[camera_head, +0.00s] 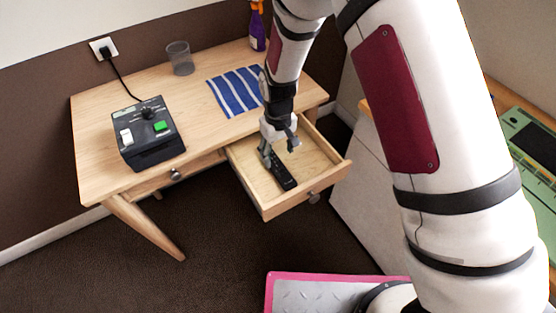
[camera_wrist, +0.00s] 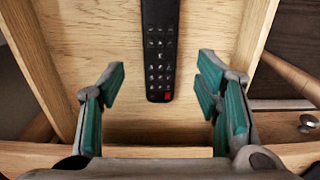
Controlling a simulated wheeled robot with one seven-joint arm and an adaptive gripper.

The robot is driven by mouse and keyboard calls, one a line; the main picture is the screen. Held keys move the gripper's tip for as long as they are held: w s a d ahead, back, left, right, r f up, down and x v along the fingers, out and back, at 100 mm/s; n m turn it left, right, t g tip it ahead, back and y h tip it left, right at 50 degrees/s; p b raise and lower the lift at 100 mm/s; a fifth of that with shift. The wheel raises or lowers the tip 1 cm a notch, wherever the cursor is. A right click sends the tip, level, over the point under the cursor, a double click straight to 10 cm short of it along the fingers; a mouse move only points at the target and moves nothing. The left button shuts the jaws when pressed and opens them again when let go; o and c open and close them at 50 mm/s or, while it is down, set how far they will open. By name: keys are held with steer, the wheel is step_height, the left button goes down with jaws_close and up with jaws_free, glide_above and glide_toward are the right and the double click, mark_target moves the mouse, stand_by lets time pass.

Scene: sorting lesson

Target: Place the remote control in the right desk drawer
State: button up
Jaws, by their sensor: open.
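The black remote control (camera_head: 282,172) lies in the pulled-out right desk drawer (camera_head: 272,207). In the wrist view the remote control (camera_wrist: 160,50) rests flat on the drawer's wooden bottom (camera_wrist: 100,45), its far end cut off by the top edge. My gripper (camera_head: 279,150) is over the drawer, just above the remote's far end. In the wrist view my gripper (camera_wrist: 160,88) is open, with one teal-padded finger on each side of the remote and clear gaps between. Nothing is held.
A black control box (camera_head: 150,140) with a green button stands on the desk's left. A blue striped cloth (camera_head: 236,91), a clear cup (camera_head: 180,58) and a purple spray bottle (camera_head: 257,30) are also there. The left drawer (camera_head: 172,178) is shut.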

steer(key=shift+r, duration=2.8)
steer(key=s+d+r+m, duration=0.1)
steer(key=s+d+r, duration=0.25)
steer(key=r, duration=0.35)
steer(key=s+d+r+m+t, duration=0.1)
steer(key=s+d+r, duration=0.1)
steer(key=d+r, duration=0.45)
steer(key=s+d+r+m, duration=0.1)
steer(key=s+d+r, duration=0.2)
steer(key=r, duration=0.5)
steer(key=s+d+r+m+t, duration=0.1)
steer(key=s+d+r+m, duration=0.1)
steer(key=s, duration=0.7)
steer(key=s+d+r+m+t, duration=0.1)
steer(key=s+d+r, duration=0.3)
steer(key=s+d, duration=0.3)
steer(key=s, duration=0.3)
steer(key=shift+r+m, duration=0.25)
steer(key=shift+m, duration=0.15)
